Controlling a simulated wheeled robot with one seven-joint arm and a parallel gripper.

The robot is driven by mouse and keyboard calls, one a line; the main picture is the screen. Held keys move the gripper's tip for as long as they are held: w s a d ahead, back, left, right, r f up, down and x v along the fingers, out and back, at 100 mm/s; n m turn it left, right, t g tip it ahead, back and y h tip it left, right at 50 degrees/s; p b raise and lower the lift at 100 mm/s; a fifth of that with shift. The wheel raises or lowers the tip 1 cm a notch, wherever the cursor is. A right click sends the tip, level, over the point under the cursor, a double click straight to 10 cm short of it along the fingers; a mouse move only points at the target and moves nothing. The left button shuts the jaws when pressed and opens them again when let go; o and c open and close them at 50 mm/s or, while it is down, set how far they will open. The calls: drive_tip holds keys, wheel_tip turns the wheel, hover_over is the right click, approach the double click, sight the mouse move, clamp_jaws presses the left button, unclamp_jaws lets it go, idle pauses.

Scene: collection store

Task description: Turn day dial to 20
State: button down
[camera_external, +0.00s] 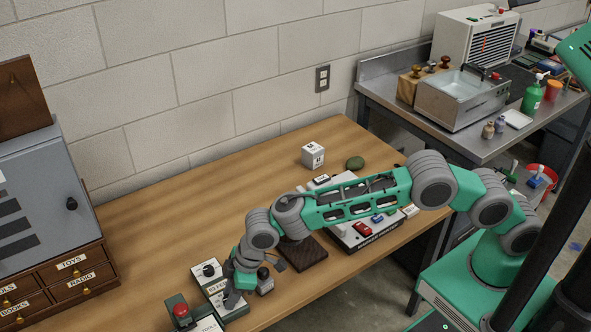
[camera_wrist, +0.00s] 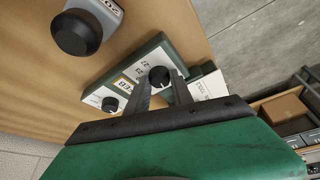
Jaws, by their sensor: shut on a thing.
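A green-edged control panel with a white face (camera_wrist: 130,80) carries two black knobs and printed numbers, some near 22 and 23. My gripper (camera_wrist: 163,82) has its fingers on either side of the larger black knob (camera_wrist: 159,76) and is shut on it. The smaller black knob (camera_wrist: 110,104) is left of the fingers. I cannot read the pointer setting or a day label. In the external view the panel (camera_external: 216,292) lies near the table's front edge, with my gripper (camera_external: 236,296) lowered over its right part, hiding the held knob.
A grey block (camera_wrist: 105,12) with a black knob and the number 20 stands close by. A red-button box (camera_external: 181,311) is left of the panel. A dark mat (camera_external: 303,257) and small drawers (camera_external: 62,280) are nearby. The table's back left (camera_external: 185,215) is clear.

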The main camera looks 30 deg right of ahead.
drive_tip(key=shift+m, duration=0.3)
drive_tip(key=shift+s+a+m+t+b, duration=0.1)
drive_tip(key=shift+m+t+b, duration=0.4)
drive_tip(key=shift+m, duration=0.4)
drive_tip(key=m+h, duration=0.1)
drive_tip(key=m, duration=0.2)
drive_tip(key=shift+s+a+m+t, duration=0.1)
drive_tip(key=shift+s+m+t, duration=0.05)
drive_tip(key=shift+m+t, duration=0.2)
drive_tip(key=m+p, duration=0.1)
drive_tip(key=m+t+h+p, duration=0.1)
drive_tip(key=m, duration=0.1)
drive_tip(key=shift+a+r+p, duration=0.1)
drive_tip(key=shift+r+p, duration=0.1)
drive_tip(key=shift+p, duration=0.1)
drive_tip(key=shift+f+m+h+p, duration=0.15)
drive_tip(key=shift+m+h+p, duration=0.35)
drive_tip(key=shift+m+p, duration=0.65)
drive_tip(key=shift+f, duration=0.1)
drive_tip(key=c, duration=1.1)
unclamp_jaws()
